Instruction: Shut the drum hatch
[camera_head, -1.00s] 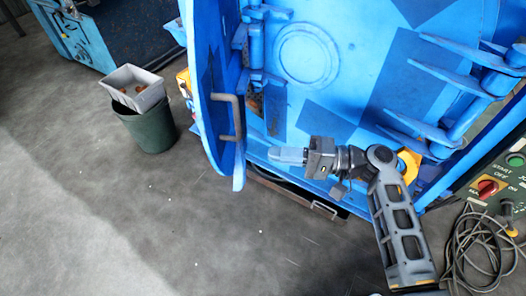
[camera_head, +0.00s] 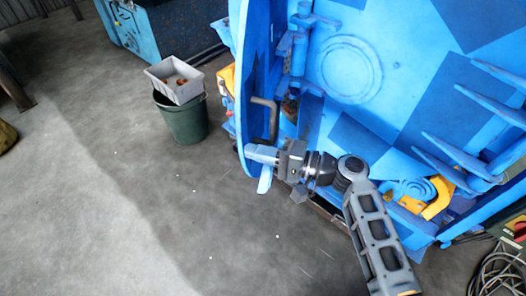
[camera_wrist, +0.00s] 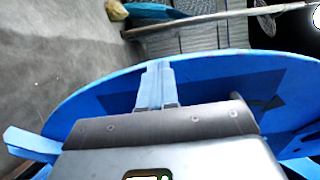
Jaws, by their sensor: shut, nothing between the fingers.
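The blue drum hatch (camera_head: 257,60) stands swung open at the left of the drum opening, seen nearly edge-on in the head view. A bent grey handle (camera_head: 266,112) sits on it. Its curved rim and dark patches fill the middle of the wrist view (camera_wrist: 100,88). My gripper (camera_head: 250,153) is shut and empty, its light blue fingers at the lower part of the hatch, just below the handle. In the wrist view the fingers (camera_wrist: 155,85) overlap the hatch; I cannot tell whether they touch it. The blue drum interior (camera_head: 400,90) shows to the right with fins.
A green bin (camera_head: 187,122) with a grey tub (camera_head: 174,80) on top stands left of the hatch. A blue machine (camera_head: 170,28) is at the back left. Cables (camera_head: 497,272) lie at the lower right.

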